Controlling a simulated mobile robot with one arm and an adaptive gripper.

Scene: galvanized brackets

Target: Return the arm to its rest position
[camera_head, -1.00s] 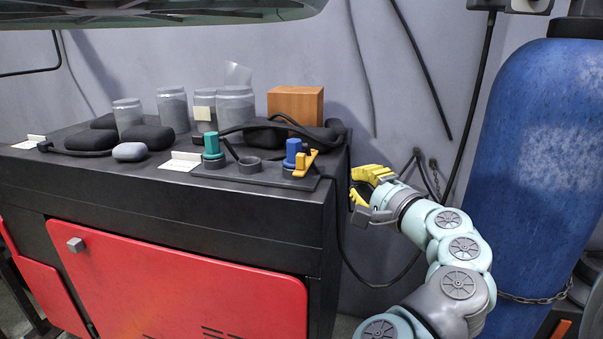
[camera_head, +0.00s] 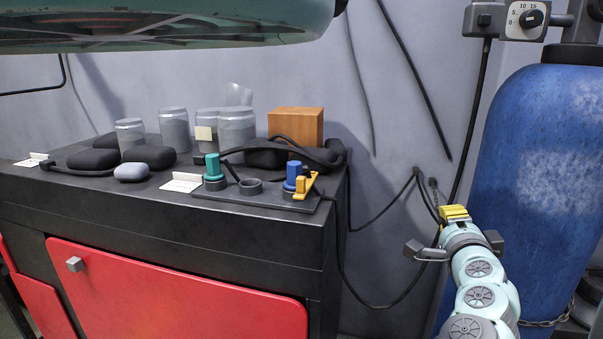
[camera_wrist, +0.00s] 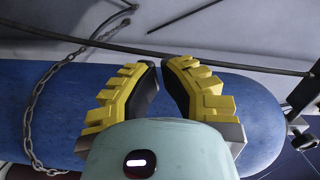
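My gripper (camera_head: 455,212) is at the right of the head view, in front of the blue cylinder (camera_head: 545,150) and clear of the bench (camera_head: 180,227). My arm rises to it from the bottom right corner. In the wrist view, the two yellow fingers of my gripper (camera_wrist: 160,65) have a narrow gap between their tips. Nothing is held between them. The blue cylinder (camera_wrist: 60,100) lies across the wrist view behind the fingers. Whether they touch it cannot be told.
Jars (camera_head: 237,128), a wooden block (camera_head: 296,125) and a fixture with green (camera_head: 213,167) and blue (camera_head: 293,174) knobs stand on the bench. Cables (camera_head: 390,205) hang on the wall, and a chain (camera_wrist: 38,95) loops around the cylinder. Open space lies between bench and arm.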

